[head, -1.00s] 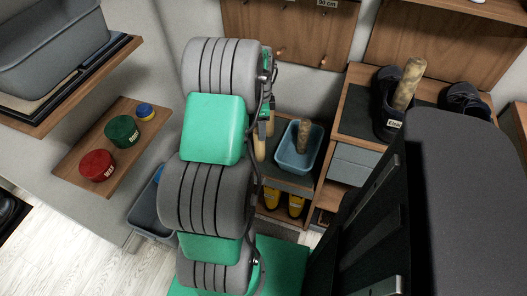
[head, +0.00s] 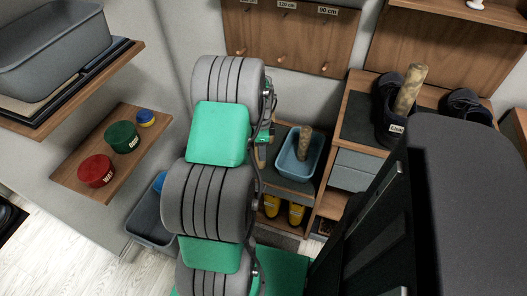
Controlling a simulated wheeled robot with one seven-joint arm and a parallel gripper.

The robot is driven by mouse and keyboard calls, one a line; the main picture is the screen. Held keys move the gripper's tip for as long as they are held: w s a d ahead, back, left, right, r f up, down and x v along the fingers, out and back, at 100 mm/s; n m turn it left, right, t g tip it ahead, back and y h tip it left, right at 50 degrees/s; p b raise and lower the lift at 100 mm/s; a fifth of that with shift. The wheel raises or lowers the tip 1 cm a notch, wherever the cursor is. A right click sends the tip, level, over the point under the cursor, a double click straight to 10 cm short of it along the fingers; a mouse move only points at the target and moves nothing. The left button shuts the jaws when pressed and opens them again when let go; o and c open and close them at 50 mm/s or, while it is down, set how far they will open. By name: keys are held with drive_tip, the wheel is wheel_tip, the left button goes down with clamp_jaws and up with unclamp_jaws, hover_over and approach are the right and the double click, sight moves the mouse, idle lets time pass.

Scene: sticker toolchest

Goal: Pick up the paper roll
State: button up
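A mottled tan-brown roll (head: 304,143) stands tilted in a blue basin (head: 283,168) on the low bench. A similar mottled roll (head: 411,90) stands in a dark shoe (head: 388,122) on the higher cabinet at right. Either could be the paper roll; I cannot tell which is meant. My grey and green arm fills the middle of the view, left of the basin.
A wall shelf (head: 72,178) at left carries a red tin (head: 96,170), a green tin (head: 122,137) and a blue tin (head: 146,118). A grey bin (head: 145,220) stands on the floor. Yellow shoes (head: 296,213) sit under the bench. A peg board (head: 290,45) hangs behind.

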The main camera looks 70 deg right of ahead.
drive_tip(key=shift+w+a+r, duration=0.2)
drive_tip(key=shift+a, duration=0.05)
drive_tip(key=c, duration=0.3)
drive_tip(key=shift+s+d+f, duration=0.1)
drive_tip(key=c, duration=0.4)
clamp_jaws()
